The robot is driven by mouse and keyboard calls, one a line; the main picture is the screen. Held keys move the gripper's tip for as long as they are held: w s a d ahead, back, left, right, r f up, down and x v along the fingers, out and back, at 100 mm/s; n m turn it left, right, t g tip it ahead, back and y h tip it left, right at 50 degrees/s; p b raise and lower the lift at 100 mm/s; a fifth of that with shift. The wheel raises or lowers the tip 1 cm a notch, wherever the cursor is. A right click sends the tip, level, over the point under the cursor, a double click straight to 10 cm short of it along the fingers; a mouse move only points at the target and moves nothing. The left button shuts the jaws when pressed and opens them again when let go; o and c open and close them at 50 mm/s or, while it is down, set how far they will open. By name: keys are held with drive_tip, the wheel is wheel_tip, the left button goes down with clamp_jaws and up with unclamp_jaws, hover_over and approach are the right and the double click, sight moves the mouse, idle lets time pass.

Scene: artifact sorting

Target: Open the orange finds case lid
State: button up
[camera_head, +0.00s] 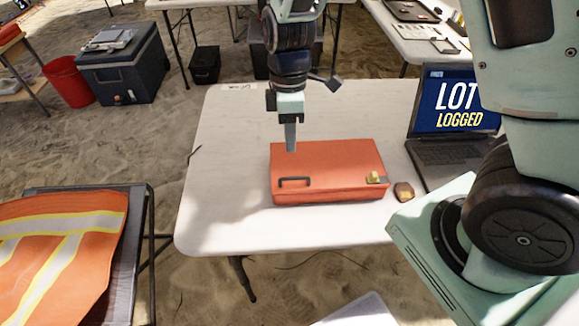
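The orange finds case (325,172) lies flat on the white table (215,215) with its lid closed. A dark handle (294,182) is on its left front part, and a small yellow latch-like piece (375,177) is at its right front corner. My gripper (290,148) points down over the back left part of the case. Its fingertips overlap the case's far edge in this view, and I cannot tell if they touch it. The fingers are seen as one narrow shape, so their opening is hidden.
A laptop (452,120) reading "LOT LOGGED" stands at the table's right. A small brown object (404,192) lies right of the case. A chair with an orange vest (60,250) is at front left. The table's left part is clear.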

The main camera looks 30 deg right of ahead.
hover_over(290, 184)
wheel_tip(290, 184, down, 10)
drive_tip(key=shift+r, duration=0.25)
clamp_jaws()
